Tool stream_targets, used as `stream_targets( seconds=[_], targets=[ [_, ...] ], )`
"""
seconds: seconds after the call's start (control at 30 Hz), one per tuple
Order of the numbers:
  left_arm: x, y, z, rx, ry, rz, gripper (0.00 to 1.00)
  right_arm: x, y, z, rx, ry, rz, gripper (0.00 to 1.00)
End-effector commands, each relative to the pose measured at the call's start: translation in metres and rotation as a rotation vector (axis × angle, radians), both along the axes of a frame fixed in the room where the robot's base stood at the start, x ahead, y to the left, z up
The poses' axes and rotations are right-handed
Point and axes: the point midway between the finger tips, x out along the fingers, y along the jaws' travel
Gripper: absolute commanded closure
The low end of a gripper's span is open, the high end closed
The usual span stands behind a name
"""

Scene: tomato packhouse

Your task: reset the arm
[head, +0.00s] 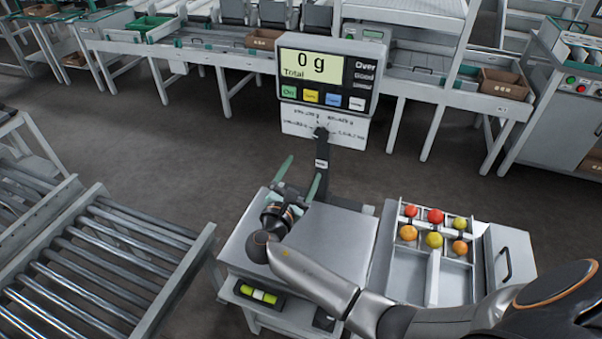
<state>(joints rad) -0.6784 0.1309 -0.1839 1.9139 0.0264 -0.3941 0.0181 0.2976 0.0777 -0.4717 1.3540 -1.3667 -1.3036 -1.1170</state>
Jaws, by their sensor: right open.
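My right arm reaches in from the lower right, across the front of the bench scale. My right gripper (305,168) is above the left part of the scale's steel plate (335,238). Its two green fingers are spread apart, with nothing between them, and point away from me. No object shows on the visible part of the plate; the arm hides some of it. The scale's display (325,70) reads 0 g Total. My left gripper is not in view.
Right of the scale, a divided tray (408,275) holds several red, orange and yellow tomatoes (435,216) in its far compartments; its near compartments look empty. A roller conveyor (100,265) stands at the left. A sorting line with crates runs along the back, beyond open floor (190,140).

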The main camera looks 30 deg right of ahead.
Motion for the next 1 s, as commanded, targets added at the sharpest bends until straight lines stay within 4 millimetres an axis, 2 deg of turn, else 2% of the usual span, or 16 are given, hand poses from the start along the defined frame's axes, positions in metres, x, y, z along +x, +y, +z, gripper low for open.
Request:
stream_targets(
  seconds=[0.37, 0.47, 0.57, 0.63, 0.7, 0.8, 0.9, 1.0],
  targets=[
    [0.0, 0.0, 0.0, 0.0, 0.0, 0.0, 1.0, 0.0, 0.0, 0.0, 0.001, 0.0, 0.0, 0.15],
    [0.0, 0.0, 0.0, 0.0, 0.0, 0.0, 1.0, -0.003, 0.0, -0.012, 0.043, 0.005, 0.014, 0.15],
    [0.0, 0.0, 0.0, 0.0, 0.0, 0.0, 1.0, -0.016, 0.004, -0.05, 0.192, 0.019, 0.053, 0.15],
    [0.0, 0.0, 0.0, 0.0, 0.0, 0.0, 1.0, -0.034, 0.012, -0.089, 0.373, 0.024, 0.083, 0.15],
    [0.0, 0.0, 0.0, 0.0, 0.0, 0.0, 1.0, -0.06, 0.024, -0.134, 0.61, 0.019, 0.098, 0.15],
    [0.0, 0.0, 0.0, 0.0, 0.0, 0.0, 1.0, -0.104, 0.048, -0.185, 0.984, -0.021, 0.074, 0.15],
    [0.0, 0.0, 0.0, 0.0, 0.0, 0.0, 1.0, -0.151, 0.073, -0.215, 1.349, -0.093, -0.008, 0.15],
    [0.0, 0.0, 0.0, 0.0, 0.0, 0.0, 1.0, -0.194, 0.095, -0.227, 1.689, -0.196, -0.135, 0.15]
  ],
)
